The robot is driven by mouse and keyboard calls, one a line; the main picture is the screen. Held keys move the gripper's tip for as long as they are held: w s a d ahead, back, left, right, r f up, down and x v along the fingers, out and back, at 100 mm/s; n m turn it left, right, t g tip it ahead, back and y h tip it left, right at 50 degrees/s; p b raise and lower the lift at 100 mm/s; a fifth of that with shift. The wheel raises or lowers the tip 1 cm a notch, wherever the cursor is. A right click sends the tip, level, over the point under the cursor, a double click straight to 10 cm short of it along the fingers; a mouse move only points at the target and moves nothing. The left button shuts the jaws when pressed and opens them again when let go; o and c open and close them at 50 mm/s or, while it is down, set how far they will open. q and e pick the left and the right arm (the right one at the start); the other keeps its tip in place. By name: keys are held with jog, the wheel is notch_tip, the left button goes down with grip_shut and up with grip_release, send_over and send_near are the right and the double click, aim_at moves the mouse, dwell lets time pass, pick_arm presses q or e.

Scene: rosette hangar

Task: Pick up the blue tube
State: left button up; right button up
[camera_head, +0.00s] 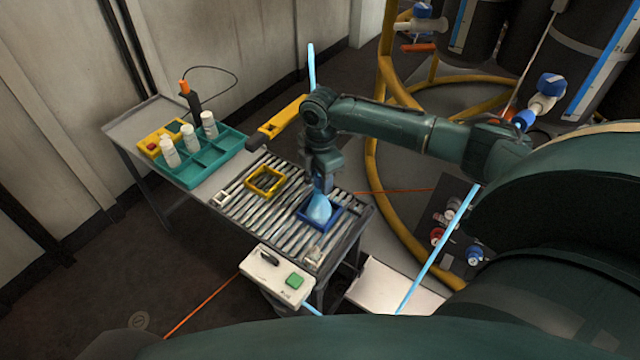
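A light-blue rounded piece (319,211) lies in a small dark-blue frame (334,219) at the right end of the roller table; it is the blue object nearest my gripper, and I cannot make out a clear tube shape. My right gripper (322,188) points down right over it, at or just above its top. The fingers are small and dark, so whether they are open, or touch the piece, cannot be told. My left gripper is not in view.
The roller table (240,210) also holds a yellow frame (265,181). Left of it are a teal tray (200,165) with white bottles (189,138) and a yellow box (160,140). A white control box (278,278) sits in front. Yellow pipes (372,200) curve behind my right arm.

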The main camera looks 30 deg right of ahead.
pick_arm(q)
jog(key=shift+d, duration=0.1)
pick_arm(e)
jog(key=c, duration=0.7)
pick_arm(q)
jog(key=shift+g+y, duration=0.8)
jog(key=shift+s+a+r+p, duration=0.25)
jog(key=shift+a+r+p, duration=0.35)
jog(key=shift+p, duration=1.4)
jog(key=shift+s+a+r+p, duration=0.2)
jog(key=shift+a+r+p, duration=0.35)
jog(key=shift+p, duration=1.4)
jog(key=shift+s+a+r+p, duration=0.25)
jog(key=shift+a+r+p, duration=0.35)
jog(key=shift+p, duration=1.4)
pick_arm(e)
notch_tip(320, 180, up, 31)
jog(key=shift+f, duration=0.15)
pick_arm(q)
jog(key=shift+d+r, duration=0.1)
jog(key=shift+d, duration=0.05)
